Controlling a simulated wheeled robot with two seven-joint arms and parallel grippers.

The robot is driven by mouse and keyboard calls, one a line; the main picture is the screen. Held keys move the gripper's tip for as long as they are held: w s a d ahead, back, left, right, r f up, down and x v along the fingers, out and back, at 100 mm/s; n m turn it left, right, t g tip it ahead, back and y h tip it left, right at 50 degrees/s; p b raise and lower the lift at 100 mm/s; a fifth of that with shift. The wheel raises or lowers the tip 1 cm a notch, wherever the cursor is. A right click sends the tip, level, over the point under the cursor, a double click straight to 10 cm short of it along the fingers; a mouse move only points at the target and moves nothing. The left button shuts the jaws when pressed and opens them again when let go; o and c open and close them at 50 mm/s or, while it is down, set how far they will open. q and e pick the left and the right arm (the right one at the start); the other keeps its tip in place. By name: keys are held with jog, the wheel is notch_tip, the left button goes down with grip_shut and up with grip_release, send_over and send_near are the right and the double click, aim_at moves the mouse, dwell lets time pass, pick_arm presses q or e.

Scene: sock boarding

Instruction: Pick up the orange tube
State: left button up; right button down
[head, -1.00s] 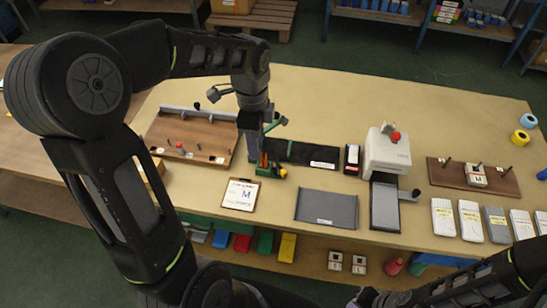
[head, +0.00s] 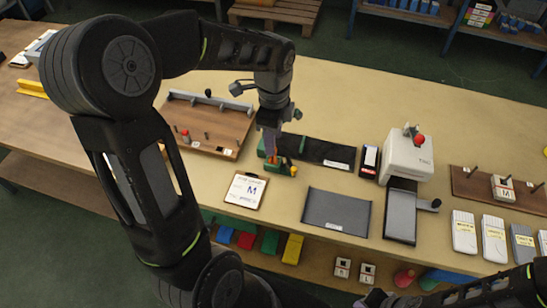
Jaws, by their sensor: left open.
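A small green holder (head: 270,169) stands on the table, with small orange and yellow parts showing in it. The orange piece (head: 284,163) is tiny and partly hidden, and I cannot tell for sure that it is the orange tube. My left gripper (head: 269,148) points down right over the holder's left part. It is open, and its fingers hide some of what stands there. I cannot tell if they touch anything. My right arm comes in at the lower right; its gripper (head: 372,298) is at the bottom edge, too cut off to read.
A wooden board with pegs (head: 215,125) lies to the left. A dark strip (head: 318,150), a white press (head: 408,155) and a grey mat (head: 337,210) are to the right. The table's back half is clear.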

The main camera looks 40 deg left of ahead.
aim_at(273, 158)
pick_arm(q)
jog(key=shift+f, duration=0.25)
jog(key=shift+w+a+f+p, duration=0.1)
jog(key=shift+f+p, duration=0.45)
jog(key=shift+f, duration=2)
jog(key=shift+c, duration=0.2)
grip_shut()
